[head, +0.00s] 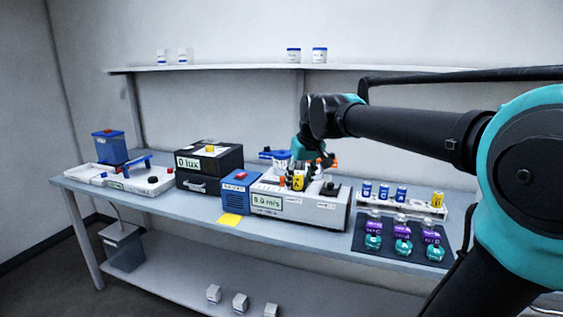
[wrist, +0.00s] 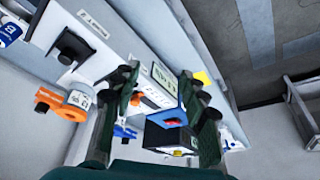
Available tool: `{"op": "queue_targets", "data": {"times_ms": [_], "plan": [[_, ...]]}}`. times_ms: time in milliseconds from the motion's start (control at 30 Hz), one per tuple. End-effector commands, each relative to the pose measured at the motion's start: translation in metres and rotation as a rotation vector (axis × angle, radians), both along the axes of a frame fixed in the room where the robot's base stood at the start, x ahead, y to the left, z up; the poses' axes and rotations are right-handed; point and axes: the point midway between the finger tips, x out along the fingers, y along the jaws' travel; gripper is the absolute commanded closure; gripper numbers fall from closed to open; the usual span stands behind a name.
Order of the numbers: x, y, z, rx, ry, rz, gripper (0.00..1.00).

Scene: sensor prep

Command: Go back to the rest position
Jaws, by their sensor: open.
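My gripper (wrist: 163,84) is open in the wrist view. Its two dark fingers stand apart with nothing gripped between them. In the head view the end of my arm hangs above the grey wind device (head: 325,212), whose display reads 0.0 m/s. The fingertips are hard to make out there. A yellow piece marked with a letter (head: 298,183) stands on the device, below the gripper. Orange parts (wrist: 62,104) show left of the fingers in the wrist view, apart from them.
The bench (head: 205,207) also holds a black light box (head: 225,160), a blue box (head: 235,190), and a white tray (head: 152,184) at left. At right are a rack (head: 412,206) and a dark mat (head: 385,250) with purple-and-teal pieces. A shelf (head: 225,68) runs along the wall behind.

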Motion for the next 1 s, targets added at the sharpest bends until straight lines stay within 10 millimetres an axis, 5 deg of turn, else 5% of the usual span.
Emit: {"op": "queue_targets", "data": {"times_ms": [367, 700, 833, 1000], "plan": [[-0.035, -0.051, -0.092, -0.001, 0.006, -0.119, 0.56], [-0.141, -0.12, -0.233, 0.0, 0.016, -0.318, 0.56], [-0.174, -0.133, -0.263, -0.001, 0.018, -0.366, 0.56], [-0.191, -0.138, -0.277, -0.001, 0.019, -0.391, 0.56]]}}
